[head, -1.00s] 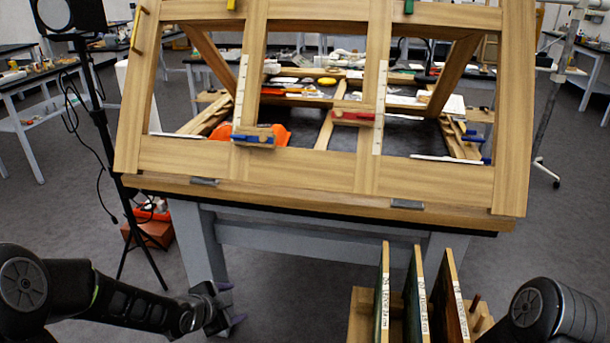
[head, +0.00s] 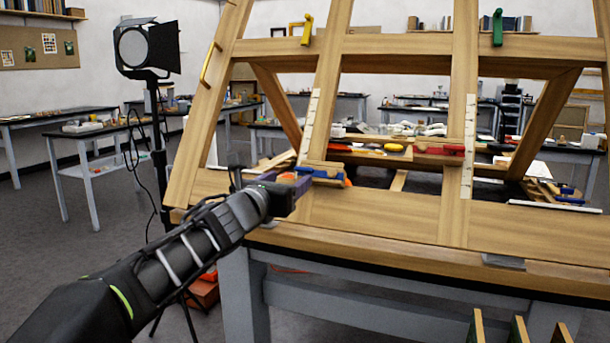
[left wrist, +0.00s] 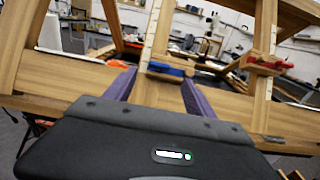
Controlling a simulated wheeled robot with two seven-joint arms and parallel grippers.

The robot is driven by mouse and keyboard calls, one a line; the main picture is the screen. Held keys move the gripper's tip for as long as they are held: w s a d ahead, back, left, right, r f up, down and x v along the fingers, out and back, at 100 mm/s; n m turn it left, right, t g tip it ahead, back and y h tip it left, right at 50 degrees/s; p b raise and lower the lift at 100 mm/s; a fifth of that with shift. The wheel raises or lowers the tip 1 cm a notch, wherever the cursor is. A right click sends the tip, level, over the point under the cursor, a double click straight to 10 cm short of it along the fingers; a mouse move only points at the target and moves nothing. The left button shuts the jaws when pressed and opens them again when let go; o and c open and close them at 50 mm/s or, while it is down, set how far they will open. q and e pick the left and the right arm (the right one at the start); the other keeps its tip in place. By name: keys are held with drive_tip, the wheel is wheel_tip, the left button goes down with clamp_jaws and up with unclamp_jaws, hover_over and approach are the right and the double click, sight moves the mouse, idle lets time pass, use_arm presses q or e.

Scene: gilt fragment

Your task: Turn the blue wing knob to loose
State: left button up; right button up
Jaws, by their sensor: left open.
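The blue wing knob (head: 322,173) sits on a wooden block at the lower part of the left upright of the tilted wooden frame. It also shows in the left wrist view (left wrist: 168,70), with the wooden block (left wrist: 167,77) beside it. My left gripper (head: 298,181) is at the frame just left of the knob and partly overlaps it in the head view. In the left wrist view its two purple fingers (left wrist: 157,80) are spread apart, with the blue knob ahead between them. I cannot tell if they touch it. My right gripper is out of view.
A red wing knob (head: 445,150) is on the upright to the right. Yellow (head: 307,30) and green (head: 497,27) handles are on the top rail. A lamp on a stand (head: 148,48) stands left of the frame. Panels (head: 476,328) stand upright at the bottom right.

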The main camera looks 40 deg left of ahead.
sight(302, 171)
use_arm(q)
drive_tip(key=x, duration=0.7)
drive_tip(key=shift+w+a+f, duration=0.1)
drive_tip(key=shift+w, duration=0.2)
drive_tip(key=c, duration=1.4)
